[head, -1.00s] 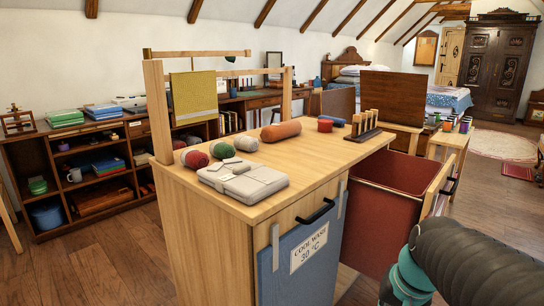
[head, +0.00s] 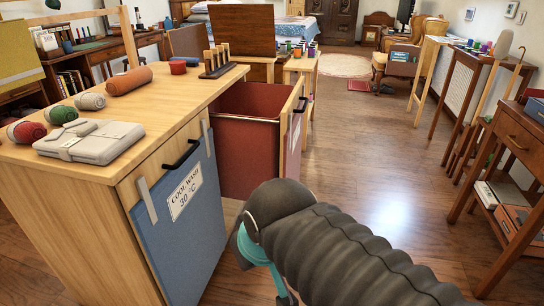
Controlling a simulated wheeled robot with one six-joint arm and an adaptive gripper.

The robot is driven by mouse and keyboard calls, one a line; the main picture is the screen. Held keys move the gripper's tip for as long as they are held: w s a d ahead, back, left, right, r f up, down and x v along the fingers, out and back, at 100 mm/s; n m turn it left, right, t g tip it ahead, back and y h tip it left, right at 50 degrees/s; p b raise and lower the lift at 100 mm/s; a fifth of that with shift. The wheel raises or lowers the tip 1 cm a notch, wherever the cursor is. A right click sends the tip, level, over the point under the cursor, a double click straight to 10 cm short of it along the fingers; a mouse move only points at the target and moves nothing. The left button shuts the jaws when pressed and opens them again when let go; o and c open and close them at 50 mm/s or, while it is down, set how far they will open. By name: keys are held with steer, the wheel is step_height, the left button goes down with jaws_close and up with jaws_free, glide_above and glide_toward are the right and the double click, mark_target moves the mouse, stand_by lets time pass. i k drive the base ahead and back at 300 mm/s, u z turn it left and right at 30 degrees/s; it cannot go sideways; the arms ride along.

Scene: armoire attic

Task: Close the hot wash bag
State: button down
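A red-lined pull-out bag (head: 250,160) stands open beyond the blue bag, drawn out to the right from the wooden cabinet (head: 75,215). Its pale wooden front (head: 292,135) carries a white label too oblique to read, so I cannot confirm it is the hot wash bag. The nearer blue bag (head: 175,235) is labelled "COOL WASH 30 °C", has a black handle (head: 182,154), and sits flush in the cabinet. My dark ribbed arm with its teal joint is at the bottom centre, in front of the red bag. The gripper fingers are not visible.
A folded grey bundle (head: 90,142), yarn balls and an orange roll (head: 129,80) lie on the cabinet top. A small table with colourful spools (head: 297,50) stands behind the red bag. Open wooden floor (head: 380,165) lies to the right; side tables stand at far right.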

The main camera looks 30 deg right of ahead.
mark_target(257, 127)
steer(key=u, duration=1.05)
steer(key=k, duration=1.1)
steer(key=z, duration=1.55)
steer(key=i, duration=0.5)
steer(key=u, duration=0.05)
steer(key=k, duration=0.65)
steer(key=u, duration=0.65)
steer(key=i, duration=1.4)
steer(key=z, duration=0.55)
